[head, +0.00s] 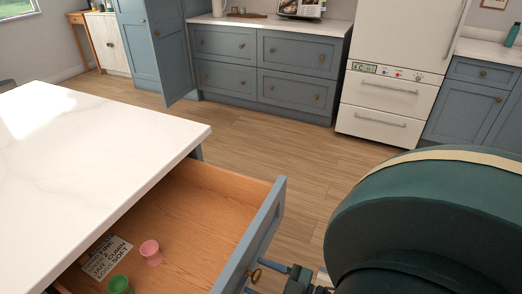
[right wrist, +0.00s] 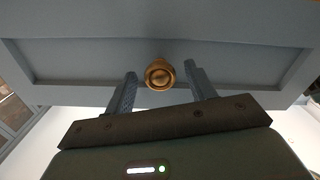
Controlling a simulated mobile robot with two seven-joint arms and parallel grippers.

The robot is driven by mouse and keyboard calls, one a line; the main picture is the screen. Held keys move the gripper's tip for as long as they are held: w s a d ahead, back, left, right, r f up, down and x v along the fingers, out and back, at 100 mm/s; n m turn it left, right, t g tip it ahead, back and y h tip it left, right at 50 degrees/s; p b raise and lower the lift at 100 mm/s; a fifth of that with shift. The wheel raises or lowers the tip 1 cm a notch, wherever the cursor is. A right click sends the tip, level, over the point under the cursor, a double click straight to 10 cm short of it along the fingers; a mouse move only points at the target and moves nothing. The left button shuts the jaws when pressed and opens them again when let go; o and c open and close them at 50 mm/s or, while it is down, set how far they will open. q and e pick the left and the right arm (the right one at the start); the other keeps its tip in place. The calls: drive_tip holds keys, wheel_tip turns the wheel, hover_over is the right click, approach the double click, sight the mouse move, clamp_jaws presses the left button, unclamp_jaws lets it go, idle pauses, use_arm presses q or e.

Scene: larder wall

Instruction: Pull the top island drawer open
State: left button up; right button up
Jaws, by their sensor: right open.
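The top island drawer (head: 195,215) stands open in the head view, its wooden inside showing below the white island top (head: 110,125). Its blue front also shows in the right wrist view (right wrist: 80,60), with a round brass knob (right wrist: 159,75). In the head view the knob (head: 255,275) is on the outer face of the front. My right gripper (right wrist: 160,90) is open, with one finger on each side of the knob and a visible gap to both. In the head view my right gripper (head: 280,279) is at the lower edge, partly hidden by my arm. My left gripper is not in view.
A pink cup (head: 151,252), a green cup (head: 119,285) and a printed card (head: 107,258) lie in the drawer. Wooden floor (head: 290,150) is clear between the island and the blue cabinets (head: 265,70). A white fridge (head: 400,70) stands at the back right.

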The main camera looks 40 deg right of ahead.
drive_tip(key=b+v, duration=0.1)
drive_tip(key=v, duration=1.1)
drive_tip(key=shift+s, duration=0.3)
drive_tip(key=shift+d, duration=0.1)
